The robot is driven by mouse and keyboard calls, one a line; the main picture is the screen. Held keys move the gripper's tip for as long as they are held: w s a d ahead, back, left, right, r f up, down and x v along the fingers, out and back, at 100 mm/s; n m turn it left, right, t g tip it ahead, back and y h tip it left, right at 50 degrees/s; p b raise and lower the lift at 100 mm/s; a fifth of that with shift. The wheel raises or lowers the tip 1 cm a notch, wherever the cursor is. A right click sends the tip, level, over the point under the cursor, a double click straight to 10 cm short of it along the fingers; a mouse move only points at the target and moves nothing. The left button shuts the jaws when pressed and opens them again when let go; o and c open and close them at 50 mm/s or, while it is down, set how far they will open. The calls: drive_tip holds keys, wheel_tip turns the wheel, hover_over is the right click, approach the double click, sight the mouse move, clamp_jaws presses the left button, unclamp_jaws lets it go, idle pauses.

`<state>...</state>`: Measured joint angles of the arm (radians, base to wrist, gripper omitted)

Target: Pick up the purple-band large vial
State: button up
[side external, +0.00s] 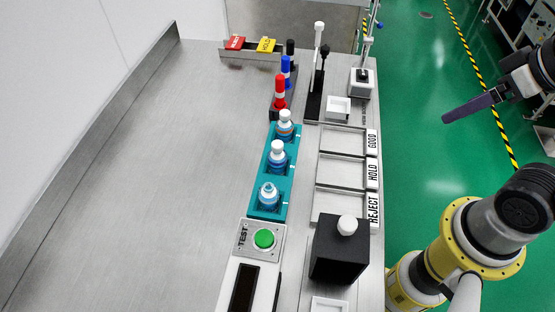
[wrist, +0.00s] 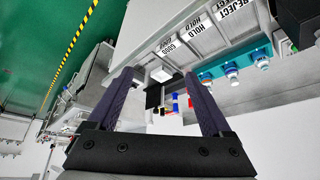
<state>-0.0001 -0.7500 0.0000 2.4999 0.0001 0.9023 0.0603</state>
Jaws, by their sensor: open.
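The far and middle vials have white caps; the near one has a paler bluish top. The bands are too small for me to tell which is purple. The rack (wrist: 211,73) also shows right of centre in the wrist view. My gripper (side external: 470,105) is off the right side of the bench, above the green floor, far from the vials. Its two fingers (wrist: 158,76) are spread and empty.
GOOD, HOLD and REJECT trays (side external: 343,173) lie right of the rack. A black box with a white knob (side external: 347,226) and a green TEST button (side external: 264,239) are nearer. Red, blue and black markers (side external: 280,92) stand behind. The bench's left side is clear.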

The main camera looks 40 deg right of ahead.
drive_tip(key=w+a+r+m, duration=0.2)
drive_tip(key=w+r+m, duration=0.5)
drive_tip(key=m, duration=0.4)
drive_tip(key=m+g, duration=0.5)
drive_tip(key=g, duration=0.1)
hover_over(277, 155)
drive_tip(key=f, duration=1.1)
drive_tip(key=shift+w+d, duration=0.2)
drive_tip(key=shift+d, duration=0.1)
wheel_tip(277, 155, down, 13)
drive_tip(key=shift+f, duration=0.15)
clamp_jaws()
